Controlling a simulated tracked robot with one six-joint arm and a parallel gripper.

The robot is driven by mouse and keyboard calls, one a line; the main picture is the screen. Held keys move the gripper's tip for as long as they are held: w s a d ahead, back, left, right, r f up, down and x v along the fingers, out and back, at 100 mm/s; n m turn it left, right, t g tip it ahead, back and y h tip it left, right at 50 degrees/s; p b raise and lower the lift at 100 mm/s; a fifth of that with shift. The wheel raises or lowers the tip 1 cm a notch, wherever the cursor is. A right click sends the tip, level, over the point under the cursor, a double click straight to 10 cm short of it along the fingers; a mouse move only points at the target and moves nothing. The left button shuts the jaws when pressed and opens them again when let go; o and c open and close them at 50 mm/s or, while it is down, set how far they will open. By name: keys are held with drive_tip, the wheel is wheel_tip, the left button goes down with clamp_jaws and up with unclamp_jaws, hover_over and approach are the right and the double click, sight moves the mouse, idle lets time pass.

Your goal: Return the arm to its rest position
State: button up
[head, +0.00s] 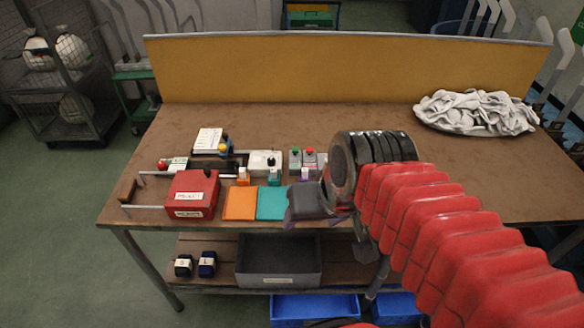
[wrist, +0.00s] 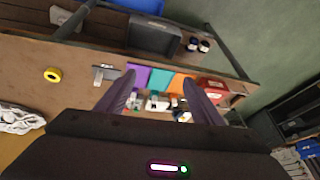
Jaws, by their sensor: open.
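My arm, in a red ribbed sleeve, reaches in from the lower right of the head view over the workbench (head: 380,95). My gripper (head: 292,212) is above the bench's front edge, right of a teal square (head: 271,203). In the wrist view my gripper (wrist: 158,78) shows two dark fingers spread apart with nothing held between them. Beyond the fingers lie a purple square (wrist: 138,76), the teal square (wrist: 160,80) and an orange square (wrist: 181,82). In the head view the purple square is not seen clearly near my gripper.
A red box (head: 192,193) with rods stands at the bench's left front. Small bottles and button boxes (head: 309,158) stand behind the squares. A white cloth heap (head: 475,112) lies back right. A yellow back panel (head: 340,68) bounds the bench. A grey bin (head: 278,262) sits below.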

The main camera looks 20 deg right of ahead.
drive_tip(key=shift+s+r+n+t+h, duration=0.2)
drive_tip(key=shift+r+n, duration=0.25)
drive_tip(key=shift+s+r+n+t+h, duration=0.15)
drive_tip(key=shift+r+n+t+h, duration=0.05)
drive_tip(key=shift+r+n, duration=0.25)
